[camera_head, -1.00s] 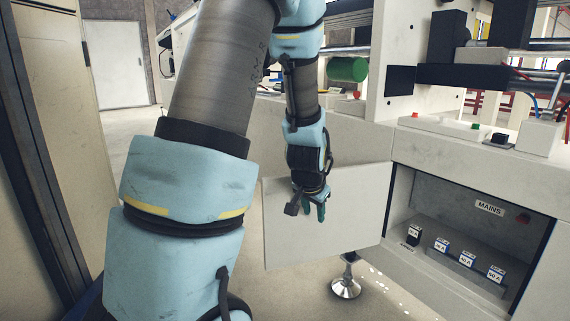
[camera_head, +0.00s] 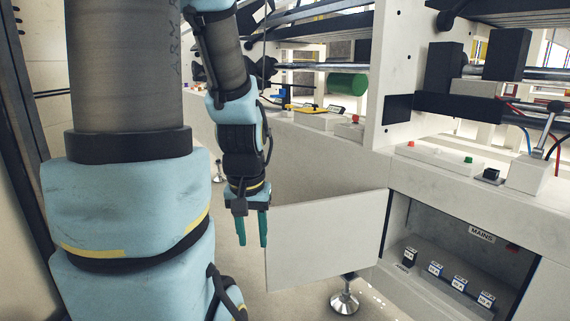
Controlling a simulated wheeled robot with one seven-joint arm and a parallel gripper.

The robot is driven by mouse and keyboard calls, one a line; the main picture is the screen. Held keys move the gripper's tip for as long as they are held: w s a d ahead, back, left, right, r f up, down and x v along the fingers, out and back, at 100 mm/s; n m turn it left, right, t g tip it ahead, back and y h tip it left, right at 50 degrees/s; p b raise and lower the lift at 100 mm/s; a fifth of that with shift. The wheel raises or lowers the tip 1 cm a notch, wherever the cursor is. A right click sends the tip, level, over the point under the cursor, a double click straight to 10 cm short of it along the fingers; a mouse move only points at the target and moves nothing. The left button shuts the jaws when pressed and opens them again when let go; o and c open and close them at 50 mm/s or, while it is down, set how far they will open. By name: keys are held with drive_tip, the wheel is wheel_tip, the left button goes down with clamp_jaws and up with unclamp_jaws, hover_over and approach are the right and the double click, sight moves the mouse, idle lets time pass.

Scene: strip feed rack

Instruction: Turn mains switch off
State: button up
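The MAINS label (camera_head: 482,233) is on the back wall inside an open cabinet at the lower right. A small dark red part (camera_head: 512,246) sits right of the label; its shape and position are too small to tell. Which one is the mains switch is unclear. My gripper (camera_head: 252,230) points down, its two teal fingers apart and empty, just left of the cabinet door's free edge.
The white cabinet door (camera_head: 325,240) stands open, to the left of the opening. A metal levelling foot (camera_head: 344,300) is below it. The machine's ledge above the cabinet carries buttons and a lever (camera_head: 547,130). Floor is clear left of the door.

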wheel_tip(320, 180, up, 30)
drive_tip(key=p, duration=2.7)
drive_tip(key=shift+p, duration=0.4)
